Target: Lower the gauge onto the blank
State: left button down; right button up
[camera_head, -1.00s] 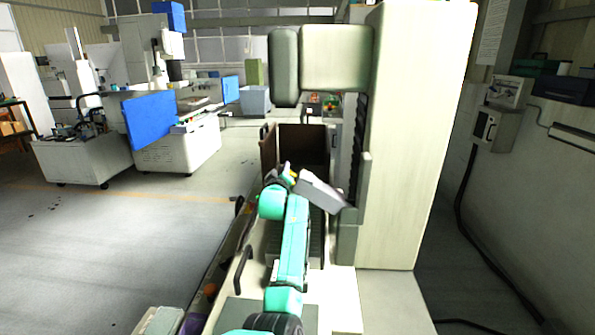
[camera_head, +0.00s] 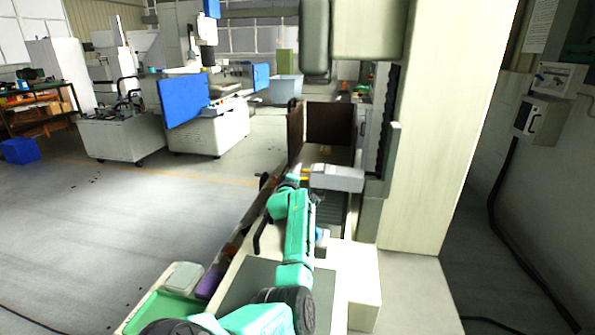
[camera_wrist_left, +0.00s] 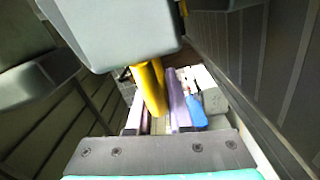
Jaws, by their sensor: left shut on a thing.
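My left gripper (camera_head: 299,178) is at the open front of the machine, at the end of my teal arm. It is shut on a yellow part, which shows in the wrist view (camera_wrist_left: 150,88). A grey box-shaped body (camera_head: 338,178) sits with that yellow part and looks like the gauge, held level in the air. The same grey body (camera_wrist_left: 115,30) fills the top of the wrist view and hides what lies beyond it. I cannot make out the blank in either view. My right gripper is not in view.
The machine's tall cream column (camera_head: 440,130) stands close on the right. A green tray (camera_head: 165,310) lies at the lower left. The floor (camera_head: 120,210) on the left is mostly clear.

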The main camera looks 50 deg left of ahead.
pick_arm(q)
jog(key=shift+w+d+f, duration=0.2)
jog(key=shift+d+f, duration=0.05)
jog(key=shift+f, duration=0.2)
jog(key=c, duration=0.8)
grip_release()
jog(key=shift+w+f, duration=0.1)
jog(key=shift+f, duration=0.05)
jog(key=shift+c, duration=0.2)
jog(key=shift+w+a, duration=0.1)
jog(key=shift+w, duration=0.15)
jog(key=shift+s+a, duration=0.1)
jog(key=shift+s, duration=0.1)
notch_tip(320, 180, up, 20)
jog(key=b, duration=0.1)
